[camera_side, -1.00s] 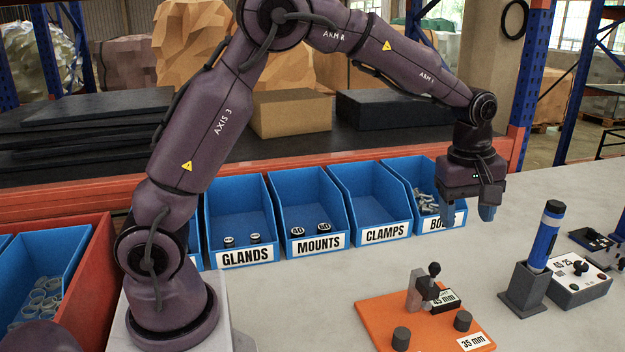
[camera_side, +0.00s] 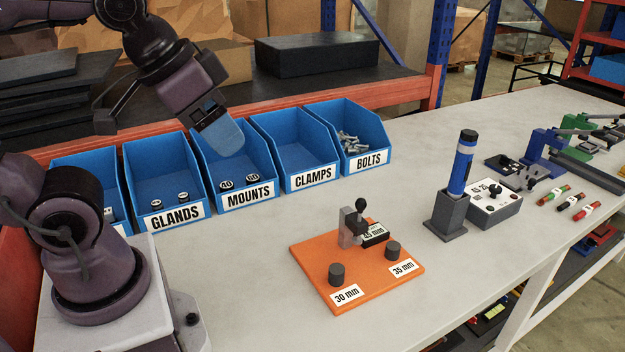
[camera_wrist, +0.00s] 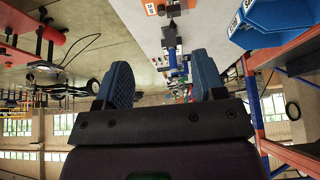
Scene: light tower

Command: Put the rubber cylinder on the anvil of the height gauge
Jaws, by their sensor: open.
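Two short black cylinders stand in the blue MOUNTS bin (camera_side: 215,180): one marked 40 (camera_side: 227,184), one that looks marked 60 (camera_side: 252,179). An orange plate (camera_side: 313,255) carries a grey post with a black-knobbed clamp (camera_side: 353,230) and two dark cylinders at labels 30 mm (camera_side: 337,273) and 35 mm (camera_side: 392,250). Which part is the gauge's anvil I cannot tell. My gripper (camera_side: 224,142) is tilted above the back of the MOUNTS bin, apart from the cylinders. In the wrist view its blue fingers (camera_wrist: 162,75) are spread with nothing between them.
GLANDS (camera_side: 160,180), CLAMPS (camera_side: 295,150) and BOLTS (camera_side: 350,140) bins flank the MOUNTS bin. A blue tube (camera_side: 462,165) stands in a dark holder beside a grey box (camera_side: 494,205). Coloured pens (camera_side: 570,202) and clamps lie farther right. The bench between bins and plate is clear.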

